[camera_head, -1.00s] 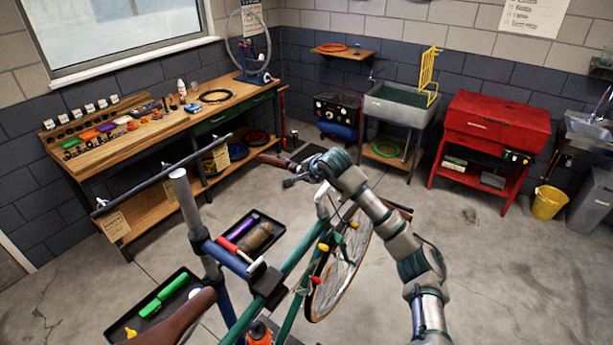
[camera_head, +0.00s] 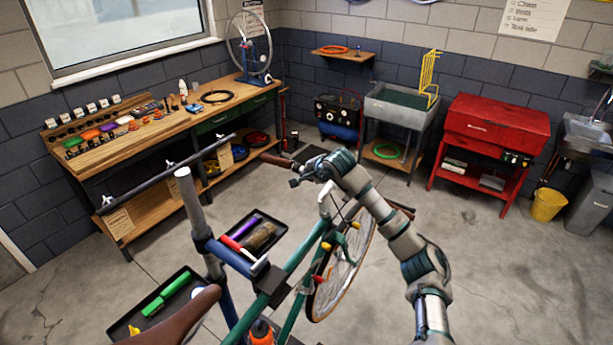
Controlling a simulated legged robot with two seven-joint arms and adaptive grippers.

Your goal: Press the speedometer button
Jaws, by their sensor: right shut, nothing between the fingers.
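A green bicycle (camera_head: 299,255) is clamped in a repair stand, with its front wheel pointing away from me. The brown grip (camera_head: 276,160) of its handlebar shows just left of my right gripper. My right gripper (camera_head: 296,181) is shut and empty, with its fingertips pointing left, at the handlebar beside that grip. The speedometer and its button cannot be made out; the gripper and wrist cover much of the handlebar. I cannot tell whether the fingertips touch anything. My left gripper is not in view.
The blue stand clamp (camera_head: 232,258) and brown saddle (camera_head: 177,320) are in front. A tool tray (camera_head: 275,223) sits behind the frame. A wooden workbench (camera_head: 100,157) stands left, a red tool cabinet (camera_head: 496,128) back right.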

